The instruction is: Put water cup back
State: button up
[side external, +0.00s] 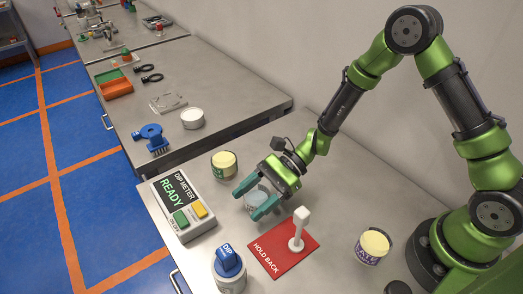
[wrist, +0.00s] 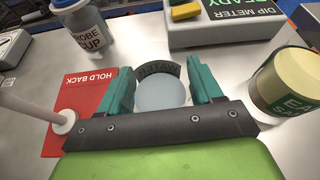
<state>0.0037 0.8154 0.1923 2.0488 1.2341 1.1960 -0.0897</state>
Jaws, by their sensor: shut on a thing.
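The water cup (side external: 256,197) is a small pale grey-blue cup with dark lettering on its rim. My gripper (side external: 251,199) has teal fingers on either side of it and is shut on it. In the wrist view the cup (wrist: 160,94) sits between the two fingertips (wrist: 160,88). The cup looks upright, at or just above the grey bench; I cannot tell whether it touches. The red HOLD BACK mat (side external: 269,255) with a white post (side external: 298,232) is just in front of my gripper in the side view.
The dip meter (side external: 183,205) reads READY, left of my gripper. A green-labelled cup (side external: 224,166) stands close behind it. The blue-topped probe cup (side external: 229,268) is at the front, and a purple-labelled cup (side external: 374,246) at the right. A second bench (side external: 240,95) stands further back.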

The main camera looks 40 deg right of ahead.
jog(key=shift+f, duration=0.2)
jog(key=o, duration=1.1)
jog(key=shift+o, duration=0.2)
